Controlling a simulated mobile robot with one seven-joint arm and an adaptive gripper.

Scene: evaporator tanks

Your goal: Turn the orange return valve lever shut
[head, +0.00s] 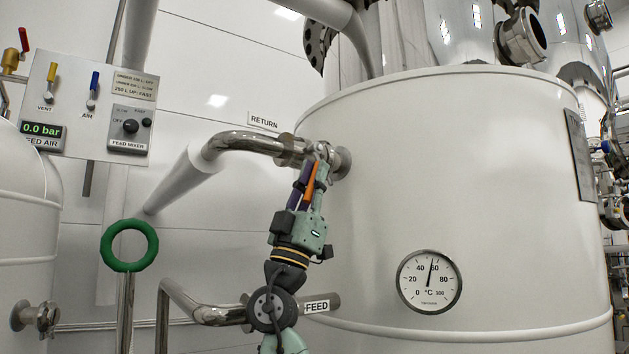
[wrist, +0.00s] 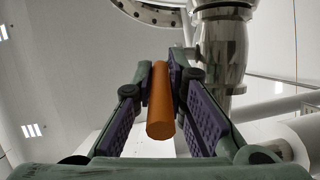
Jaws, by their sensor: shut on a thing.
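The orange return valve lever (head: 310,183) hangs down from the valve on the return pipe, beside the big white tank. My gripper (head: 309,177) is raised to it from below, with its fingers on both sides of the lever. In the wrist view the orange lever (wrist: 160,102) lies between the two purple-padded fingers of my gripper (wrist: 160,85), which are shut on it near their tips. The steel valve body and pipe (wrist: 222,45) stand just right of the fingers there. In the head view my fingers partly hide the valve and the lever's upper end.
The white tank (head: 470,180) with a dial gauge (head: 429,281) fills the right. The return pipe (head: 240,142) runs left from the valve. The feed pipe (head: 215,314) passes low behind my arm. A green handwheel (head: 129,245) and a control panel (head: 92,108) stand at left.

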